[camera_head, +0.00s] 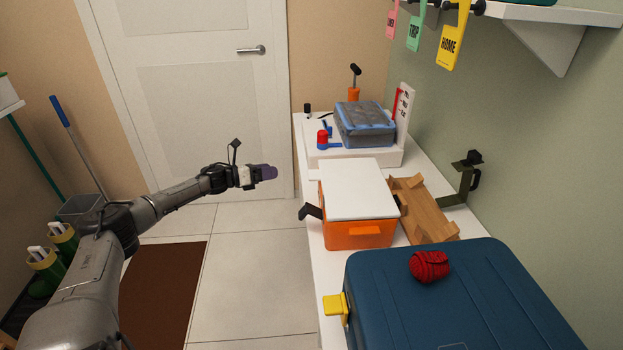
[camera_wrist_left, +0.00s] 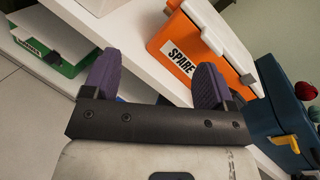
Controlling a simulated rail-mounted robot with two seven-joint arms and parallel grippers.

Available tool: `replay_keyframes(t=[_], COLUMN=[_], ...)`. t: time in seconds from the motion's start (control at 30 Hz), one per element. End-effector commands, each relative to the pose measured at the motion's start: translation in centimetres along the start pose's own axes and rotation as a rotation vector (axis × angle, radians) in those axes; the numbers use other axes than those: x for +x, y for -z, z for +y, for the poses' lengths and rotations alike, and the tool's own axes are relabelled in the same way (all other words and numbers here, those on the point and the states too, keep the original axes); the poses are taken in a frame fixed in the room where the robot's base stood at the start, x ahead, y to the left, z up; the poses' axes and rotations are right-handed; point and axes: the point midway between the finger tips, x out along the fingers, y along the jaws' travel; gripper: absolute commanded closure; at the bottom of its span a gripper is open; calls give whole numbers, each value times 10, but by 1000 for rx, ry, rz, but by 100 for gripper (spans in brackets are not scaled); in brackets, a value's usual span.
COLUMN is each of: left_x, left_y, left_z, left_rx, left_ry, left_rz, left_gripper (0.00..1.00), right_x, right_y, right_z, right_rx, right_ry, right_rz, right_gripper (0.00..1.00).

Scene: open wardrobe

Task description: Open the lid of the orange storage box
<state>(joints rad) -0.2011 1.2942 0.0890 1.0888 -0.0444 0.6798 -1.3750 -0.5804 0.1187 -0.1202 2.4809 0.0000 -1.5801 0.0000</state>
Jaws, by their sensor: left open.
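The orange storage box (camera_head: 357,235) stands on the white shelf with its flat white lid (camera_head: 357,188) lying shut on top. In the left wrist view the orange box (camera_wrist_left: 211,67) shows a "SPARE" label on its side, and its white lid (camera_wrist_left: 219,30) is at upper right. My left gripper (camera_head: 268,173) is in the air to the left of the box, apart from it. In the left wrist view its two purple fingers (camera_wrist_left: 154,80) are spread with nothing between them. My right gripper is not in view.
A blue case (camera_head: 450,300) with a red yarn ball (camera_head: 429,266) and yellow latch (camera_head: 335,306) is in front of the box. A wooden rack (camera_head: 423,208) stands right of it. A blue-grey bin (camera_head: 365,124) is behind.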

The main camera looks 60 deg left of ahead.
Motion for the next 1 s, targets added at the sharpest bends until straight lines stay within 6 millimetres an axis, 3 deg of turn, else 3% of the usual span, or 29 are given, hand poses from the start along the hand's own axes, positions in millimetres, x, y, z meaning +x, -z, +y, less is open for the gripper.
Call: replay_keyframes(t=[0.2, 0.47, 1.0], left_x=[-13, -12, 46], left_y=[7, 12, 16], left_z=[-33, -47, -68], left_rx=[311, 458, 462], left_ry=[256, 346, 349], left_rz=[13, -10, -14], left_gripper=[21, 21, 21], right_x=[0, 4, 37], right_y=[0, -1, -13], right_z=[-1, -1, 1], right_rx=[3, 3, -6], right_ry=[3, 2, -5], right_rz=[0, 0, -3], right_gripper=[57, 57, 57])
